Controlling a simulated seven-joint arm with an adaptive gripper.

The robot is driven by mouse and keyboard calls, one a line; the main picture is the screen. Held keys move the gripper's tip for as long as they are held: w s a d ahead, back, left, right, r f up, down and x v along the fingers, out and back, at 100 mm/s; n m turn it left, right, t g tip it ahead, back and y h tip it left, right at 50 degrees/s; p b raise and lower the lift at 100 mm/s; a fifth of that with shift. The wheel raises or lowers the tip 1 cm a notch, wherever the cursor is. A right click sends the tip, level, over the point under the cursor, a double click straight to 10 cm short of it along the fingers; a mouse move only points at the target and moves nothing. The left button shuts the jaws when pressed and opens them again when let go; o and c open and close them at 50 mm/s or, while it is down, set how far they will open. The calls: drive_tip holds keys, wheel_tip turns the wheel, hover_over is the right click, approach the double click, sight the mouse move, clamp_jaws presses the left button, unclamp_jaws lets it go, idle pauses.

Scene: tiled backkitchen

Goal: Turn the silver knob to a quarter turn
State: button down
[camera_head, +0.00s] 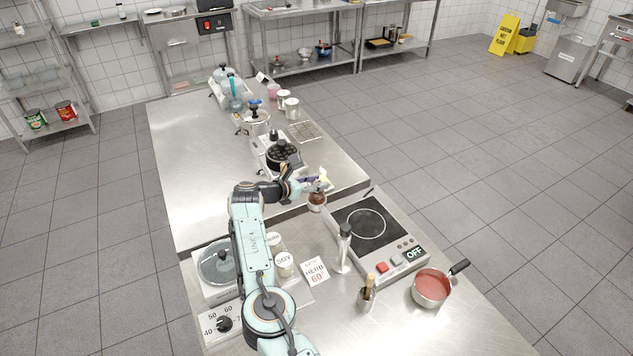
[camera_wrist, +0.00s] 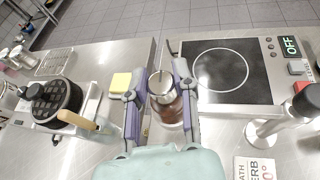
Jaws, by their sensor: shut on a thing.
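A grey, silver-looking knob or button (camera_head: 397,260) sits on the front panel of the hot plate (camera_head: 340,214), beside a red one (camera_head: 382,267). In the wrist view the grey part (camera_wrist: 295,67) is at the right edge, well away from my fingers; its turn angle is too small to read. The panel display reads OFF. My gripper (camera_head: 318,186) is left of the hot plate, its fingers (camera_wrist: 160,88) closed around a small metal-rimmed cup (camera_wrist: 164,108) with reddish-brown lower part. A thin handle or spoon stands up from the cup.
A black dial (camera_head: 224,323) marked with temperatures is at the front left. A white-stemmed tool (camera_head: 344,250), a bottle (camera_head: 367,294) and a pot of red sauce (camera_head: 432,288) stand near the hot plate. A waffle iron (camera_wrist: 56,100) is left of my gripper, with a yellow block (camera_wrist: 120,82) between.

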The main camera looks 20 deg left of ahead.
drive_tip(key=shift+m, duration=0.3)
idle(0.5)
drive_tip(key=c, duration=0.8)
unclamp_jaws()
drive_tip(key=shift+c, duration=0.2)
drive_tip(key=v, duration=1.2)
drive_tip(key=shift+a, duration=0.2)
drive_tip(key=shift+f, duration=0.1)
